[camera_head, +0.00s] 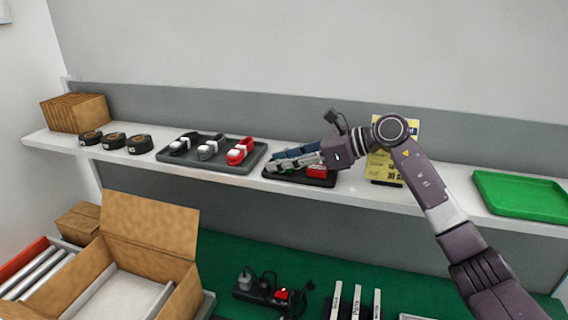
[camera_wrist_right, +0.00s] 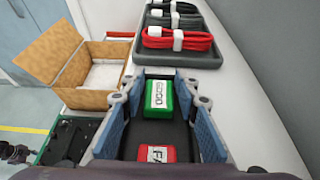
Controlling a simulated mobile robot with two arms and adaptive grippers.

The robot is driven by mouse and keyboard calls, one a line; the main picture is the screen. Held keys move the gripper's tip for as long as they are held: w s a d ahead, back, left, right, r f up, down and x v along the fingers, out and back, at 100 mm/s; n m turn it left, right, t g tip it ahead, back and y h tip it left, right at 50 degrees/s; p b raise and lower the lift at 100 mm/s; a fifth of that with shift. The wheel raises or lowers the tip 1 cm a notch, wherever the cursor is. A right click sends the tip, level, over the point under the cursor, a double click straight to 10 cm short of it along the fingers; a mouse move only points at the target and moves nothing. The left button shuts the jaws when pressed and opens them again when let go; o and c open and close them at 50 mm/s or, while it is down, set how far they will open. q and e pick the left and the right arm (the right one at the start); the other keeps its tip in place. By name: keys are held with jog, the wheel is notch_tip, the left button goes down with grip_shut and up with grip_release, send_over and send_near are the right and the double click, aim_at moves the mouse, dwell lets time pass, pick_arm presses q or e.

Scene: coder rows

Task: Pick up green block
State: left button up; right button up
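A red block (camera_wrist_right: 155,153) lies in the same tray, closer to my wrist. My right gripper (camera_wrist_right: 160,84) is open, its blue pads on either side of the green block and apart from it. In the head view my right gripper (camera_head: 285,162) is over the small tray (camera_head: 300,182) on the shelf, with the red block (camera_head: 317,171) beside it. There the green block is mostly hidden by the fingers.
A yellow sign (camera_head: 384,165) and an empty green tray (camera_head: 522,196) are to the right. An open cardboard box (camera_head: 150,223) is below the shelf.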

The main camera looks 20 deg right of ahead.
jog(key=shift+d, duration=0.1)
jog(key=shift+c, duration=0.4)
jog(key=c, duration=0.6)
jog(key=shift+r, duration=0.1)
jog(key=shift+c, duration=0.2)
